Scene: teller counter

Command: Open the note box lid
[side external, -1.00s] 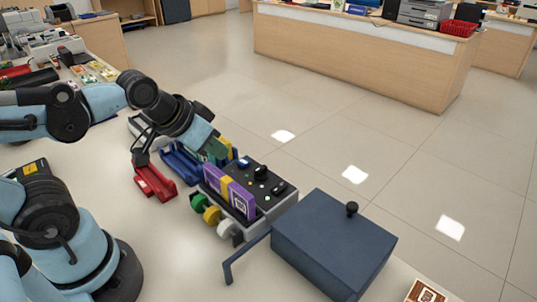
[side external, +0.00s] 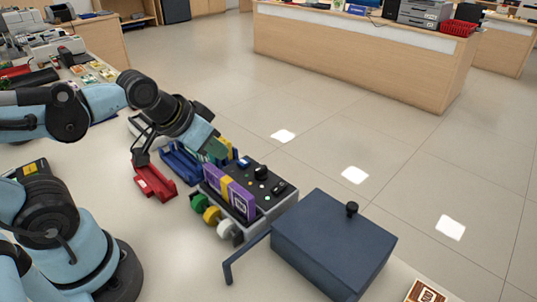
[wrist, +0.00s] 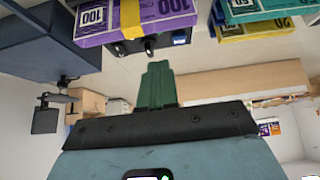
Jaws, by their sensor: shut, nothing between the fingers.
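The note box (side external: 320,260) is a dark blue box at the front right of the counter in the side view. Its flat lid (side external: 325,225) is down, with a black knob (side external: 351,208) near its far edge. A dark blue box at the upper left of the wrist view (wrist: 50,40) looks like the same box. My gripper (side external: 217,148) is well to the left of and behind the box, apart from it, over the far end of the cash items. In the wrist view, its green fingers (wrist: 157,82) are together and empty.
A black and grey device (side external: 265,180) with a purple note bundle (side external: 235,195) stands between my gripper and the box. Red (side external: 155,182) and blue (side external: 180,162) trays lie left of it. A dark bent bar (side external: 245,258) juts from the box's left side. Clear counter lies in front.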

